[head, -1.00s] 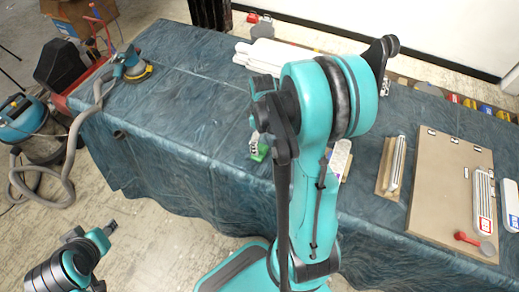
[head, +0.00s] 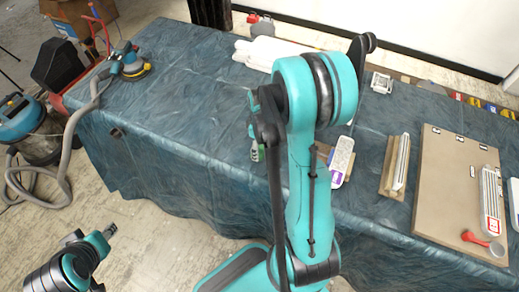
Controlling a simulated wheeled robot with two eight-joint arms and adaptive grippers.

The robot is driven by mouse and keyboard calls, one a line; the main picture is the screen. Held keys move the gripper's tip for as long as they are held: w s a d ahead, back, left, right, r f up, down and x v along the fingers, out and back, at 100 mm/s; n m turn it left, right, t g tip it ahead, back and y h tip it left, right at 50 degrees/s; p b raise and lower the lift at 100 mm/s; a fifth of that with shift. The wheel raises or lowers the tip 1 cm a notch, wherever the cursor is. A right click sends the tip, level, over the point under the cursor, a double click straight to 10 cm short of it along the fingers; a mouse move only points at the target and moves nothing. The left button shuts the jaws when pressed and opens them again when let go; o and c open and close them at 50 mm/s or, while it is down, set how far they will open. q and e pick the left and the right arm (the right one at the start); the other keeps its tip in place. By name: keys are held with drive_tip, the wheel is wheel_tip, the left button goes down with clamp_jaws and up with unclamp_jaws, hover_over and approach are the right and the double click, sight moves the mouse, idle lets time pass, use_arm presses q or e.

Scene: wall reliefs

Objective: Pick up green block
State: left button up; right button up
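A small green patch with a pale part (head: 257,152) shows on the blue cloth just left of my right arm; it looks like the green block, mostly hidden behind the arm. My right gripper (head: 254,132) points down right above it, largely covered by my own arm links. Its fingers are too small and hidden to tell whether they are open or touch the block. My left gripper (head: 108,231) is at the lower left, over the floor and away from the table. Its finger opening cannot be made out.
The table with the blue cloth (head: 190,110) bears a sander (head: 132,66) at left, white rolls (head: 262,52) at the back, a white and purple tool (head: 342,158), a wooden float (head: 393,168) and a brown board (head: 440,190) at right. The cloth's left-middle is clear.

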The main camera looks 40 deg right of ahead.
idle(0.3)
wheel_tip(320, 180, up, 4)
drive_tip(key=shift+r+p, duration=0.25)
drive_tip(key=shift+p, duration=0.95)
drive_tip(key=s+a+r+p, duration=0.1)
drive_tip(key=s+r+p, duration=0.1)
drive_tip(key=s, duration=0.3)
drive_tip(key=s+r+p, duration=0.1)
drive_tip(key=s+r, duration=0.3)
drive_tip(key=s, duration=0.2)
drive_tip(key=shift+s+a+r+p, duration=0.25)
drive_tip(key=shift+s+a+p, duration=0.05)
drive_tip(key=shift+a+p, duration=0.1)
